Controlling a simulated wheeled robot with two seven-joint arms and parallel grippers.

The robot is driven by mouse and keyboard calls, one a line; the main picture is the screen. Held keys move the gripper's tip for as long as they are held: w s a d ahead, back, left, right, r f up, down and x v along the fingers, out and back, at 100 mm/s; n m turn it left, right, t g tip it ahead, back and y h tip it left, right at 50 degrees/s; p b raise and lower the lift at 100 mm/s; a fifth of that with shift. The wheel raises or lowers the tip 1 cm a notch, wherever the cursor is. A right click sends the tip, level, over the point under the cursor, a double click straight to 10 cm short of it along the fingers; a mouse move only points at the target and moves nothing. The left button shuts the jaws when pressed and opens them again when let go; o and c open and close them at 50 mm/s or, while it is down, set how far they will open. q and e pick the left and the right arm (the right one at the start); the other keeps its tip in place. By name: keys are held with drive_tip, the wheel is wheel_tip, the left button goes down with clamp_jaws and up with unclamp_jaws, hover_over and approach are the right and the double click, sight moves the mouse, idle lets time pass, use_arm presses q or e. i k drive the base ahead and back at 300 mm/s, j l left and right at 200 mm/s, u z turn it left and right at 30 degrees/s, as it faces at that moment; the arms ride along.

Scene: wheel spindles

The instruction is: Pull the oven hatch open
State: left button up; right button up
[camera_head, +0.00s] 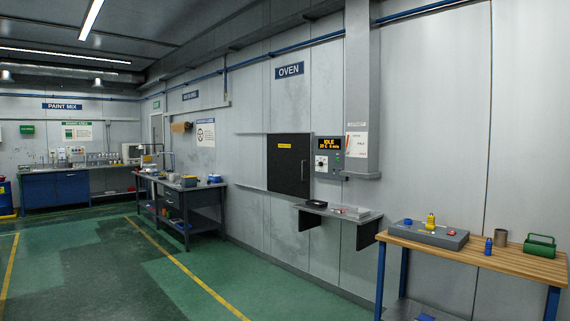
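The oven hatch (288,165) is a dark, near-black square panel with a yellow label, set in the grey wall below a blue OVEN sign (289,71). It looks closed, flush with the wall. A small light spot shows at its right edge; I cannot tell whether it is a handle. A control panel (328,155) with an orange display reading IDLE is mounted just right of the hatch. Neither of my grippers shows in the head view.
A grey wall shelf (312,209) with a tray on it juts out below the hatch. A wooden-topped bench (520,263) with a grey fixture (430,234) stands at the right. A dark workbench (172,194) stands further left. The green floor (150,285) in front is clear.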

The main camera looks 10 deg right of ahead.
sight(289, 155)
drive_tip(key=i+z, duration=0.15)
drive_tip(key=i, duration=3.3)
drive_tip(key=l+z, duration=0.05)
drive_tip(key=l, duration=0.1)
